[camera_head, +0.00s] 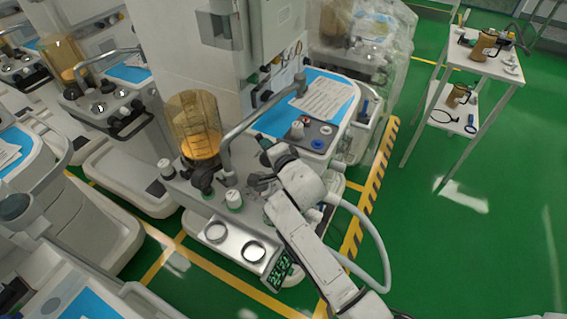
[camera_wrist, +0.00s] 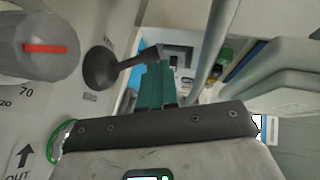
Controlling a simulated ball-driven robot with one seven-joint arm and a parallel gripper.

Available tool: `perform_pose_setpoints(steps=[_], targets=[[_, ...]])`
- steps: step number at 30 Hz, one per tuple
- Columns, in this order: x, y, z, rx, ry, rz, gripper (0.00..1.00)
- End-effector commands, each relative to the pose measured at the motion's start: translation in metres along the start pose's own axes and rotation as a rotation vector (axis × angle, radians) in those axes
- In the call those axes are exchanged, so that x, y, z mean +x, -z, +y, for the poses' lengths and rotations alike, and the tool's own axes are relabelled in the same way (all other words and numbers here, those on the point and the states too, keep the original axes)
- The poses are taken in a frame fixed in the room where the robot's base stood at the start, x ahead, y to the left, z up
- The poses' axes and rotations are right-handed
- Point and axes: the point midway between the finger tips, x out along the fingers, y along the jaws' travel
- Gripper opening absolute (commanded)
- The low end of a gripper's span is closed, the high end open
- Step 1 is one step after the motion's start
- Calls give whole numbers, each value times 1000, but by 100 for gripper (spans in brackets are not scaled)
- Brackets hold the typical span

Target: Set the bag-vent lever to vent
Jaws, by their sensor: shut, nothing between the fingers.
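The lever (camera_wrist: 112,66) is dark, with a round flared base on the pale panel in the wrist view. Its thin arm points right, towards the tips of my teal fingers. My gripper (camera_wrist: 157,70) is shut and empty, with its fingertips beside the lever's end. I cannot tell whether they touch. In the head view my gripper (camera_head: 262,181) is over the top of the cart's front panel (camera_head: 225,225); the lever there is too small or hidden by my gripper to make out. A small label (camera_wrist: 90,97) by the lever base is unreadable.
A grey knob with a red stripe (camera_wrist: 42,47) stands left of the lever.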

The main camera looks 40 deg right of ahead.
Motion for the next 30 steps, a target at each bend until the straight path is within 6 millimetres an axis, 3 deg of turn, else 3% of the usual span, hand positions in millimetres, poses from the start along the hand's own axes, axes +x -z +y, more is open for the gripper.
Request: perform_pose_setpoints(steps=[19, 30], targets=[[-84, 1, -14, 0, 0, 2, 0], [-99, 1, -18, 0, -2, 2, 0]])
